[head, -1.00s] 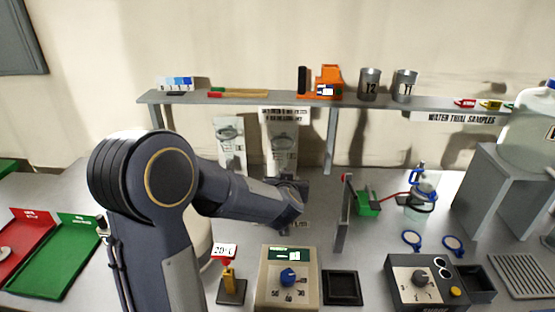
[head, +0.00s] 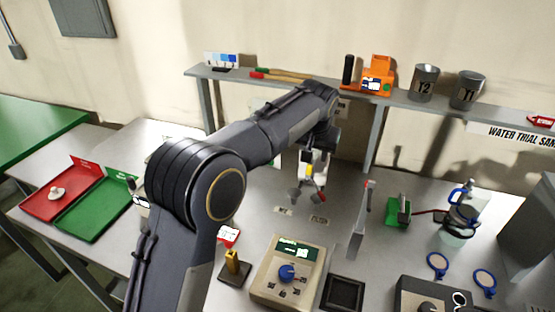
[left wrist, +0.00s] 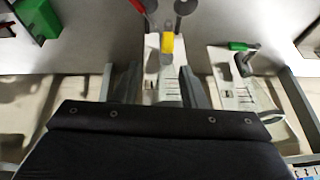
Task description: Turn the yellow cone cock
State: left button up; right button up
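The yellow cock (head: 309,171) shows below my left gripper in the head view, in front of a pale upright labelled panel. In the left wrist view the yellow cock (left wrist: 167,42) stands just beyond the fingertips, between and past them. My left gripper (left wrist: 160,86) has its two grey fingers spread, with nothing seen between them but the pale panel behind. In the head view the left gripper (head: 320,148) is partly hidden by its own wrist. No contact with the cock shows. My right gripper is not in view.
A red handle (left wrist: 138,5) is close beside the yellow cock. A green-handled cock (left wrist: 243,46) on another panel is to the right in the wrist view. The shelf (head: 290,82) runs behind my left arm.

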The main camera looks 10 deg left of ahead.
aim_at(310, 165)
pick_arm(q)
jog(key=x, duration=0.5)
jog(key=a+p+x, duration=0.1)
jog(key=x, duration=0.1)
jog(key=shift+f, duration=0.25)
jog(key=shift+c, duration=0.5)
jog(key=shift+y, duration=0.3)
grip_shut()
